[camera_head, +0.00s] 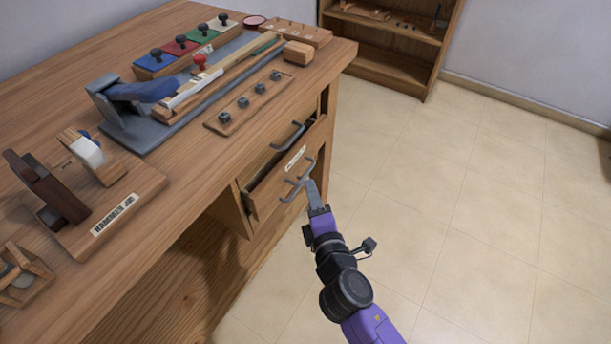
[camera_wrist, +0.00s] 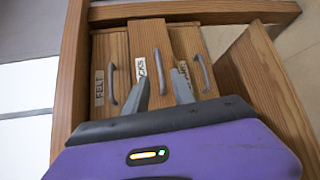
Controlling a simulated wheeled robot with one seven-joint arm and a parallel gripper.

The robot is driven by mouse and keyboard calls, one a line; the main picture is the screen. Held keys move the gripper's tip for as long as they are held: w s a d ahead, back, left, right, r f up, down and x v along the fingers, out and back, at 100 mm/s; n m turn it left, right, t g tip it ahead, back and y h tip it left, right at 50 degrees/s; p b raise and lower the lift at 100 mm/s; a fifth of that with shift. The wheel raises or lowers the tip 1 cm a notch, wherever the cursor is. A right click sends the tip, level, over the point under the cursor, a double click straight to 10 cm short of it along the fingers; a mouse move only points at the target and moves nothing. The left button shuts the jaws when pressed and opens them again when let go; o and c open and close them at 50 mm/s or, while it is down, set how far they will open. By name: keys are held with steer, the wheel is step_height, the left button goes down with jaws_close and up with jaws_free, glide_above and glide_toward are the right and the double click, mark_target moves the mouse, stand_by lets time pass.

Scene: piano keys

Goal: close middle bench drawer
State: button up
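The middle bench drawer (camera_wrist: 184,41) stands partly pulled out, its front farther out than the drawers on either side in the wrist view. In the head view its front (camera_head: 266,201) sticks out from the bench, with a dark gap behind it. Its grey bar handle (camera_wrist: 160,72) shows between my fingertips in the wrist view. My gripper (camera_wrist: 161,76) has its two grey fingers apart. In the head view my gripper (camera_head: 312,184) is at the drawer front, close to the handle. I cannot tell whether the fingers touch the handle or the front.
A drawer labelled FELT (camera_wrist: 112,60) and another drawer (camera_wrist: 203,92) flank the middle one, both with handles. The wooden workbench (camera_head: 205,150) carries jigs and tools. A shelf (camera_head: 385,60) stands at the back. The tiled floor (camera_head: 460,200) to the right is clear.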

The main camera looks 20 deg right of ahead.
steer(key=x, duration=0.6)
steer(key=shift+w+b, duration=0.15)
steer(key=shift+b, duration=0.15)
jaws_close()
steer(key=shift+f, duration=0.1)
stand_by(1.0)
